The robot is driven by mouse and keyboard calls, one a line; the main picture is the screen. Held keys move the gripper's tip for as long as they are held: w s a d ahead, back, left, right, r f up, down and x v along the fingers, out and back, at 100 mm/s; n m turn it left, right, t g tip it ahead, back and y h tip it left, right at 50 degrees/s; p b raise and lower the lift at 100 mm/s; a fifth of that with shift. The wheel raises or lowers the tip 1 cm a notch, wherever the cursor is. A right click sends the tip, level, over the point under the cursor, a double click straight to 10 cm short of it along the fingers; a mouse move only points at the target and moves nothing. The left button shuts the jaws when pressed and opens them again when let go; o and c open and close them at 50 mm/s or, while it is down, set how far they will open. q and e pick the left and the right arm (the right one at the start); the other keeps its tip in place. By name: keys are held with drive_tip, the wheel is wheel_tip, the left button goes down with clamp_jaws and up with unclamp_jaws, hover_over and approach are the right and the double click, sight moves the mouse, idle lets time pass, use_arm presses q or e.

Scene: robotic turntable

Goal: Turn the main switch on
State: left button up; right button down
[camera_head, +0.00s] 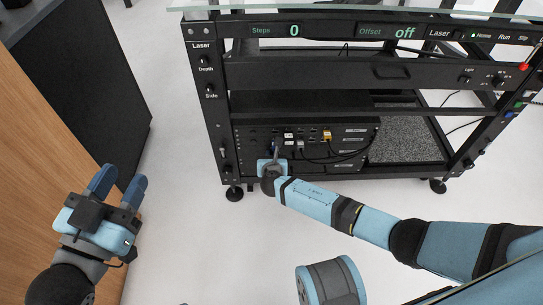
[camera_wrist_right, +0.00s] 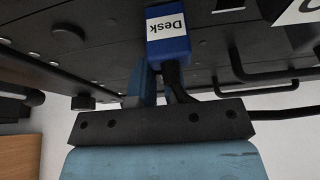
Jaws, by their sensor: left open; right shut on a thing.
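My right gripper (camera_head: 273,160) reaches the front of the black box (camera_head: 256,134) on the low shelf of the rack. In the right wrist view, my right gripper (camera_wrist_right: 160,80) is shut on a blue block labelled "Desk" (camera_wrist_right: 168,36), close against the dark panel (camera_wrist_right: 105,45). Its fingers partly hide where they touch the block. My left gripper (camera_head: 118,188) is open and empty at the left, above the floor and away from the rack. No label reading main switch can be made out; I cannot tell which control it is.
The black rack (camera_head: 300,75) has knobs on its left post and several buttons on its right side, with a red one (camera_head: 523,67) at upper right. Cables hang from the box. A wooden surface (camera_head: 40,150) lies left. Pale floor (camera_head: 200,240) in front is mostly clear.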

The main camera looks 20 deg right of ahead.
drive_tip(key=shift+d, duration=0.1)
drive_tip(key=shift+s+d+f+m+t+y, duration=0.1)
drive_tip(key=shift+d+f+m+t+y, duration=0.55)
drive_tip(key=shift+m, duration=1.6)
drive_tip(key=shift+s+d+f+m+t+y, duration=0.15)
drive_tip(key=shift+m+t+y, duration=1)
drive_tip(key=shift+m, duration=1.05)
drive_tip(key=shift+d+f+m+t+y, duration=0.35)
drive_tip(key=shift+m+t+y, duration=0.5)
drive_tip(key=shift+m, duration=1.4)
drive_tip(key=c, duration=1.2)
unclamp_jaws()
drive_tip(key=shift+f, duration=0.1)
drive_tip(key=shift+o, duration=0.2)
drive_tip(key=shift+s, duration=0.1)
